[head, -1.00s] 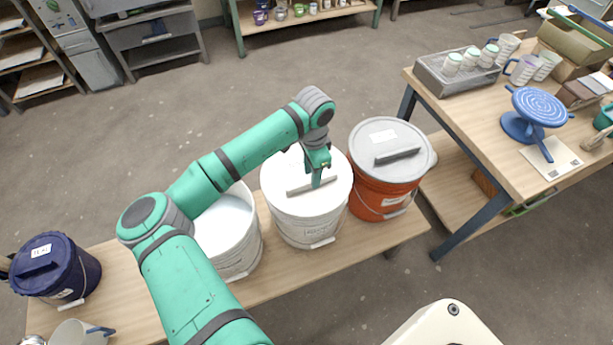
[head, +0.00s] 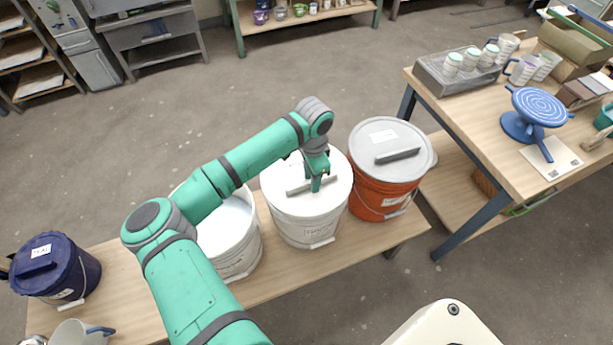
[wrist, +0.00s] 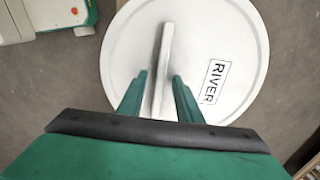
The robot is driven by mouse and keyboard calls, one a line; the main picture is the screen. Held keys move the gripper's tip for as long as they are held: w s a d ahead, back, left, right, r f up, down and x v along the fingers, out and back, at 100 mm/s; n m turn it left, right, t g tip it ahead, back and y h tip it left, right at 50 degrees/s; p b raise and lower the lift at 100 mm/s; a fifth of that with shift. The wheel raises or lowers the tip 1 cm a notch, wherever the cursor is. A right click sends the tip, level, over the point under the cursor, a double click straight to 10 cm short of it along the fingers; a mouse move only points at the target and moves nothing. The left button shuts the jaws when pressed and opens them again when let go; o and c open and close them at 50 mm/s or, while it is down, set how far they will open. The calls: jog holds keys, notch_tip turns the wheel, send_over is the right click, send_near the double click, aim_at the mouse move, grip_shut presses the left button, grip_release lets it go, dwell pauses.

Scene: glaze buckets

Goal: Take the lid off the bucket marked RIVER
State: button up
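The white lid marked RIVER (wrist: 235,45) fills much of the wrist view, with its label right of a raised bar handle (wrist: 166,45). In the head view this lid (head: 335,180) sits on the white bucket (head: 308,232) in the middle of the low bench. My gripper (wrist: 160,78) is open, with one green finger on each side of the bar. A gap shows between the left finger and the bar; the right finger is very near it. In the head view my gripper (head: 316,186) is at the handle and hides part of it.
An orange bucket with a grey lid (head: 375,200) stands close on the right. An open white bucket (head: 228,240) stands on the left, partly under my arm. A navy lidded bucket (head: 75,270) is at the bench's far left. A wooden table (head: 470,115) stands at right.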

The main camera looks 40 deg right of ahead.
grip_shut()
dwell(1.5)
